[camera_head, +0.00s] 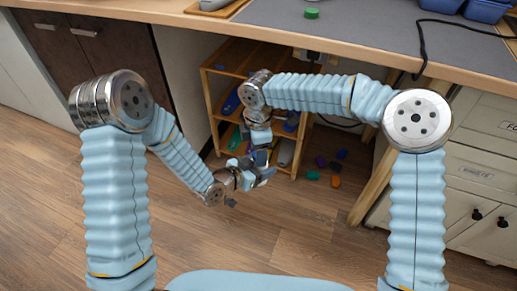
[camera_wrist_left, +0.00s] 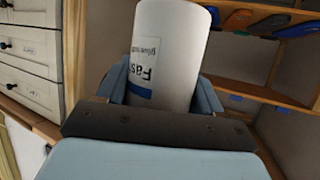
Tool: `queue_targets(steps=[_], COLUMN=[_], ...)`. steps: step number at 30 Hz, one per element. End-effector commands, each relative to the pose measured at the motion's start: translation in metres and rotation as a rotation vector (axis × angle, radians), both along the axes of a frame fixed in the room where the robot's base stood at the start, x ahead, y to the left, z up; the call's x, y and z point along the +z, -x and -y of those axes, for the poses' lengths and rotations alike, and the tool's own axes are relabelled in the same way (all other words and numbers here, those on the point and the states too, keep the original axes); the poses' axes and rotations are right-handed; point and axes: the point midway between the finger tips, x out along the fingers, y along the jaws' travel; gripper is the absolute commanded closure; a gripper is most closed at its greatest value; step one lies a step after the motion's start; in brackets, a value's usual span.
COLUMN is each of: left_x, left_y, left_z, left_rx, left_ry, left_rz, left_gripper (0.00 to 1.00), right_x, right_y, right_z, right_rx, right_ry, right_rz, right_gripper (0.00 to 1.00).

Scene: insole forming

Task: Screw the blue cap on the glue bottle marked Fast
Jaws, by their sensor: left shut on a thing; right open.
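The glue bottle (camera_wrist_left: 172,50) is a white cylinder in the left wrist view. Its label shows "Fas" and a blue stripe, and the print appears upside down there. My left gripper (camera_wrist_left: 160,95) is shut around the bottle, with a light-blue finger on each side. In the head view my right gripper (camera_head: 262,168) is open, pointing down close beside my left wrist. The two hands overlap there, so the bottle is hard to make out. I cannot make out the blue cap for certain.
A wooden shelf (camera_head: 225,68) with coloured insoles stands behind the hands, below the worktable (camera_head: 365,32). A green round piece (camera_head: 312,13) lies on the table. Several small coloured pieces (camera_head: 335,181) lie on the floor right of the shelf. Drawers (camera_head: 480,170) stand at right.

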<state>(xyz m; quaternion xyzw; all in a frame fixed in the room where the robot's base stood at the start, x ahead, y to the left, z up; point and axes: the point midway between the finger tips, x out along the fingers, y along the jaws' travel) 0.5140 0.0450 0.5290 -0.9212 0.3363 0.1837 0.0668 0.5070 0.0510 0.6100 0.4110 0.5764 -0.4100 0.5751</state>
Motion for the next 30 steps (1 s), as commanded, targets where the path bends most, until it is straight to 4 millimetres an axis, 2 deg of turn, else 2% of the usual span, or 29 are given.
queue_targets(steps=[5, 15, 22, 28, 30], left_x=[0.001, 0.001, 0.001, 0.001, 0.001], left_y=[0.000, 0.000, 0.000, 0.000, 0.000], left_z=[0.000, 0.000, 0.000, 0.000, 0.000], left_rx=[0.000, 0.000, 0.000, 0.000, 0.000], left_ry=[0.001, 0.001, 0.001, 0.001, 0.001], left_rz=[0.002, 0.002, 0.002, 0.002, 0.002], left_gripper=[1.00, 1.00, 1.00, 1.00, 1.00], right_x=[0.005, 0.044, 0.045, 0.045, 0.045], right_y=[0.000, 0.000, 0.000, 0.000, 0.000], right_z=[0.000, 0.000, 0.000, 0.000, 0.000], right_rx=[0.000, 0.001, 0.001, 0.001, 0.001], right_ry=[0.000, 0.000, 0.000, 0.000, 0.000], right_rz=[0.001, 0.001, -0.001, -0.001, -0.001], right_gripper=[0.39, 0.39, 0.39, 0.09, 0.09])
